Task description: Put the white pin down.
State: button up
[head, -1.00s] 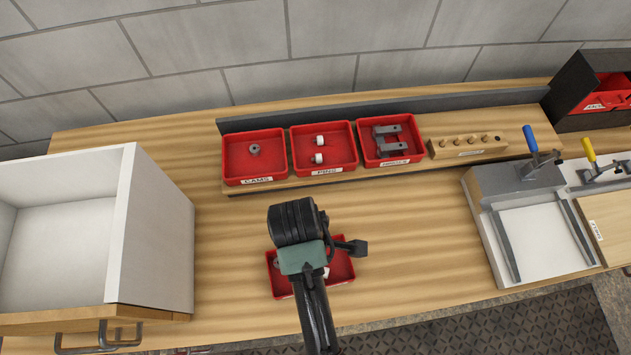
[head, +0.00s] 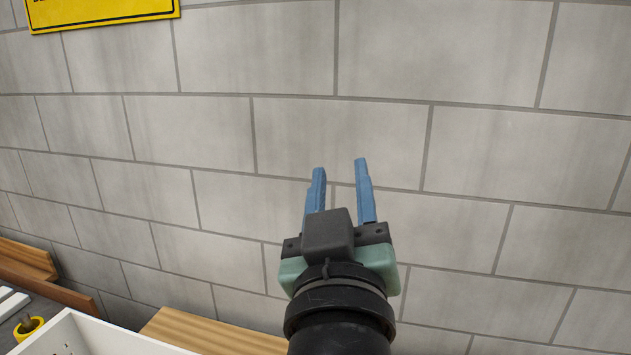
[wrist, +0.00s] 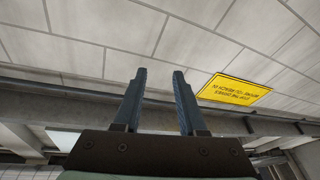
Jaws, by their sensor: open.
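My gripper (head: 340,165) is raised in front of the grey block wall in the head view, its two blue fingers pointing up. The fingers stand apart with nothing between them. The wrist view also shows the gripper (wrist: 160,75) open and empty, with the wall beyond it. The white pin is not in view now.
A white box (head: 85,335) shows at the lower left of the head view, beside a bit of wooden bench top (head: 205,335). A yellow roll (head: 28,327) lies at the far left. A yellow sign (head: 100,10) hangs on the wall. The space around the gripper is clear.

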jog(key=s+a+r+m+t, duration=0.1)
jog(key=s+r+t, duration=0.2)
jog(key=s+r, duration=0.2)
jog(key=s+a+r+m+t+y, duration=0.1)
jog(key=s+r+t, duration=0.2)
jog(key=r, duration=0.7)
jog(key=s, duration=0.2)
jog(key=shift+s+a+r+m+t, duration=0.3)
